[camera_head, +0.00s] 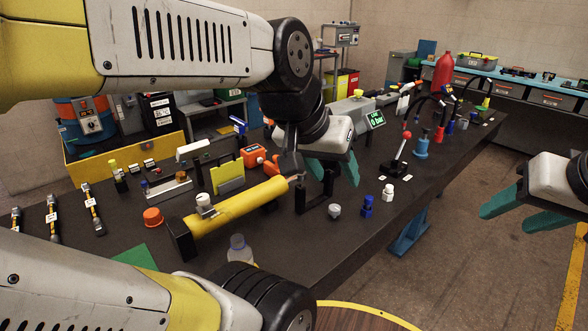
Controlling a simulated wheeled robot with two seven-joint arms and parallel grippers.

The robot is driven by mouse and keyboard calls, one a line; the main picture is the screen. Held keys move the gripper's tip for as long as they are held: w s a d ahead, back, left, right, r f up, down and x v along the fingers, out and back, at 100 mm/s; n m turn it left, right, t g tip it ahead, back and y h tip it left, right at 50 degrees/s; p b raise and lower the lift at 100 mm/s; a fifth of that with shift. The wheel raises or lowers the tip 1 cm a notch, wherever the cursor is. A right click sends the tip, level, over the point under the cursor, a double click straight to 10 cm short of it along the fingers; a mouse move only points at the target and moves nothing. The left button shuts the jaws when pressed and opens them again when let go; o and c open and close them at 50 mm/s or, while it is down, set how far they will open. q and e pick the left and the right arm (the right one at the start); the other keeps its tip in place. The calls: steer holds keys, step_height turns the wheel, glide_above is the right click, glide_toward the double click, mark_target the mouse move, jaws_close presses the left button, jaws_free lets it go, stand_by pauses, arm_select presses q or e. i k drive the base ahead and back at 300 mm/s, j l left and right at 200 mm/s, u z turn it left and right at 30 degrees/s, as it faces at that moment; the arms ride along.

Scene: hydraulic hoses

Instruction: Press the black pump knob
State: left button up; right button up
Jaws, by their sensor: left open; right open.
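I cannot make out a black pump knob with certainty; my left arm and gripper hide part of the bench behind them. A lever with a red ball top (406,135) stands on a dark base right of my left gripper. A lit green display (376,119) is just behind that gripper. My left gripper (335,179) is open, its teal fingers pointing down over the bench near the right end of the yellow cylinder (238,207). My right gripper (504,222) is open and empty at the right edge, beyond the bench's front edge.
The dark bench (312,250) carries an orange cap (153,217), a blue fitting (367,206), a white fitting (388,191) and a blue pump-like part (421,146). A red bottle (443,72) stands farther back. The floor (455,260) at the right is clear.

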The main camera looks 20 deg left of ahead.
mark_target(426, 129)
steer(key=k+l+u, duration=0.15)
steer(key=u, duration=0.35)
steer(key=k+l+u, duration=0.1)
steer(key=u, duration=0.35)
steer(key=i+u, duration=0.2)
steer(key=u, duration=0.15)
steer(key=i+l, duration=0.15)
steer(key=l, duration=0.25)
steer(key=i+l, duration=0.15)
steer(key=l, duration=0.2)
steer(key=i+l+z, duration=0.1)
steer(key=l, duration=0.3)
steer(key=i+l, duration=0.2)
steer(key=l, duration=0.15)
steer(key=i+l, duration=0.15)
steer(key=l, duration=0.2)
steer(key=i+l+z, duration=0.1)
steer(key=l, duration=0.3)
steer(key=i+l, duration=0.25)
steer(key=l, duration=0.1)
